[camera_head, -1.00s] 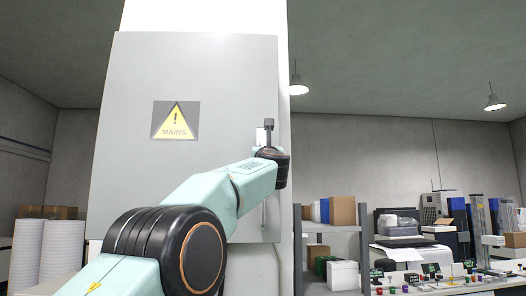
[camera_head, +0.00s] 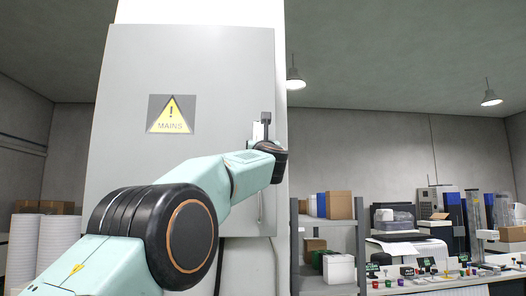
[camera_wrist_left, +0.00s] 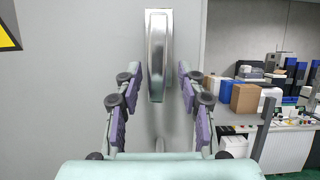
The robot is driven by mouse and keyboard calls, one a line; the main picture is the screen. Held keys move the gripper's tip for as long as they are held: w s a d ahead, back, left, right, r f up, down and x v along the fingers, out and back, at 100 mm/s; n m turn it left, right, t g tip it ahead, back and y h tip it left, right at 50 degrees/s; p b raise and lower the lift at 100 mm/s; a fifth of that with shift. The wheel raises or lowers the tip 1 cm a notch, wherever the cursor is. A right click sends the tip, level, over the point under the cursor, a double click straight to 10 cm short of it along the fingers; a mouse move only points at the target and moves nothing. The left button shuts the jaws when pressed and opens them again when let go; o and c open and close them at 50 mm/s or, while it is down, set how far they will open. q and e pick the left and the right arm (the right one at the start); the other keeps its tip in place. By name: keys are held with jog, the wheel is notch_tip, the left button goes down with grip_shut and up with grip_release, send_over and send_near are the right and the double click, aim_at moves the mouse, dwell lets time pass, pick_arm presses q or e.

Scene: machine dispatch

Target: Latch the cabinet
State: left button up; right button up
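The grey cabinet (camera_head: 215,75) has a flat, closed-looking door with a yellow MAINS warning sign (camera_head: 171,114). In the left wrist view a shiny metal latch handle (camera_wrist_left: 158,50) stands upright on the grey door face. My left gripper (camera_wrist_left: 160,84) is open, with one purple-padded finger on each side of the handle's lower part. Gaps show between the pads and the handle. In the head view my left wrist is at the door's right edge and hides most of the handle and the fingers. My right gripper is in neither view.
Right of the cabinet stands a grey shelf (camera_head: 330,224) with boxes. Beyond it a bench holds equipment and small coloured parts. White stacked cylinders (camera_head: 58,245) stand at the left. The space directly before the door is taken by my left arm.

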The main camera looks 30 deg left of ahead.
pick_arm(q)
jog(key=v, duration=1.1)
jog(key=shift+s, duration=0.25)
jog(key=shift+d, duration=0.1)
dwell(0.5)
